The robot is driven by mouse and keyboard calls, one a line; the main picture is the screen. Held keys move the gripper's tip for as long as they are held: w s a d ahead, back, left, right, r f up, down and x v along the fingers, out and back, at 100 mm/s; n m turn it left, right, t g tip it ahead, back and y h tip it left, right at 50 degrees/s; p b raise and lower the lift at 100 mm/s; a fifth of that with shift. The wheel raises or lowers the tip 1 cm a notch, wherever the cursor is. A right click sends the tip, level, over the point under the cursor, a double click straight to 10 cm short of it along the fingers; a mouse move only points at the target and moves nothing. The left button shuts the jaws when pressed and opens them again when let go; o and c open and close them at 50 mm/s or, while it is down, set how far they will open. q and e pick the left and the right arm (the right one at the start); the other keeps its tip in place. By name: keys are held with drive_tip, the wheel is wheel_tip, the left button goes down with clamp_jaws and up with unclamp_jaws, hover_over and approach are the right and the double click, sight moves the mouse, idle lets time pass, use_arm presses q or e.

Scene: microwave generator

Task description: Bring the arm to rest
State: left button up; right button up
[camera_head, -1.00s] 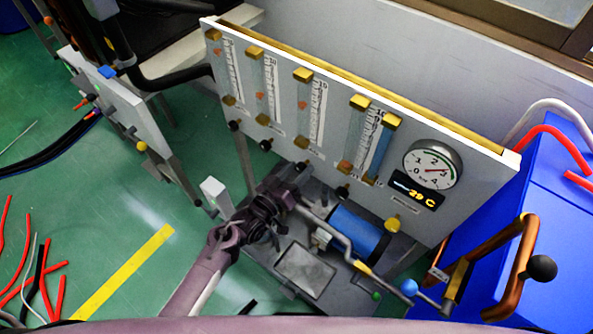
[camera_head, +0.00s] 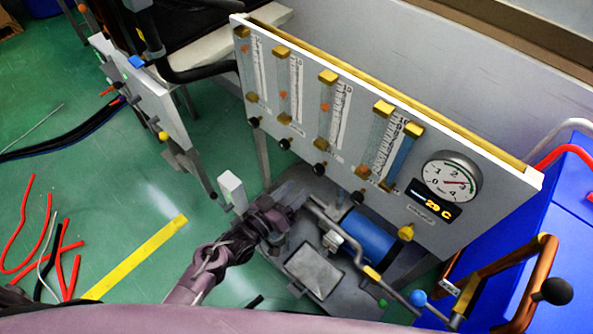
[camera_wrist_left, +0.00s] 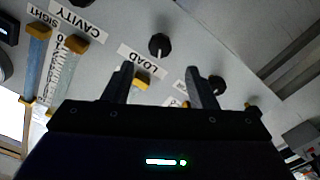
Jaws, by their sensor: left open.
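My left gripper (camera_head: 300,196) is in the middle of the head view. Its arm comes up from the lower left. It is in front of the lower edge of the white flowmeter panel (camera_head: 300,160) and over the grey base plate with the pump. In the left wrist view the two dark fingers (camera_wrist_left: 160,78) stand apart with nothing held between them. Behind them is the panel face with a black knob (camera_wrist_left: 160,44) and a LOAD label (camera_wrist_left: 142,60). I cannot tell the exact gap to the panel. My right gripper is in neither view.
A blue cylinder (camera_head: 368,238) and grey pipework lie right of the gripper. A copper pipe handle (camera_head: 537,275) and a blue cabinet (camera_head: 530,220) stand farther right. A small white block (camera_head: 232,188) is close on the left.

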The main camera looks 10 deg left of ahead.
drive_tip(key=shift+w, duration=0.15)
use_arm(q)
drive_tip(key=s+a+f+g+y+p, duration=0.25)
drive_tip(key=s+f, duration=0.25)
drive_tip(key=f, duration=0.3)
drive_tip(key=s+a+f+g+y+p, duration=0.1)
drive_tip(key=s+a+f+g+y, duration=0.1)
drive_tip(key=s+a+f, duration=0.4)
drive_tip(key=s+a+f+g+y+p, duration=0.1)
drive_tip(key=s+f+g+y, duration=0.25)
drive_tip(key=f, duration=0.55)
drive_tip(key=s+a+f+g+y+p, duration=0.1)
drive_tip(key=s+a+f, duration=0.3)
drive_tip(key=s, duration=0.7)
drive_tip(key=s+a+f+m+g+y+p, duration=0.1)
drive_tip(key=s+a+f+g, duration=0.3)
drive_tip(key=s, duration=0.7)
drive_tip(key=shift+s+f+g+y+p, duration=0.15)
drive_tip(key=shift+s+g+y+p, duration=0.15)
drive_tip(key=shift+p, duration=0.15)
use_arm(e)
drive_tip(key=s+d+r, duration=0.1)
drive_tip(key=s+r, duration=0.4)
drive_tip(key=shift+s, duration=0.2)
use_arm(q)
drive_tip(key=shift+w, duration=0.1)
